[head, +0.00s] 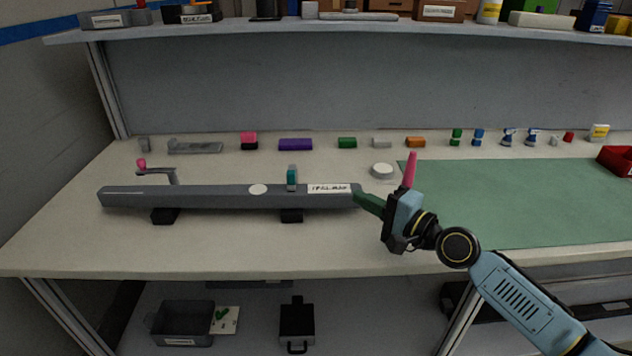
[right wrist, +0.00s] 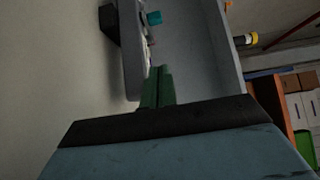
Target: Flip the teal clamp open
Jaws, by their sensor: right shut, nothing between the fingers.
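The teal clamp (head: 292,176) stands upright on the long grey dashboard beam (head: 215,196), right of the beam's middle. In the right wrist view the teal clamp (right wrist: 154,18) shows small, beyond the fingertips. My right gripper (head: 358,198) has green fingers pressed together with nothing between them. Its tips are at the beam's right end, to the right of the clamp and apart from it; I cannot tell whether they touch the beam. The shut fingers also show in the right wrist view (right wrist: 160,72). My left gripper is not in view.
A round white disc (head: 258,190) and a white label (head: 329,188) flank the clamp on the beam. A pink-knobbed crank (head: 142,164) is at the left. Several small blocks line the table's back, including a purple one (head: 295,145). A green mat (head: 530,205) covers the right side.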

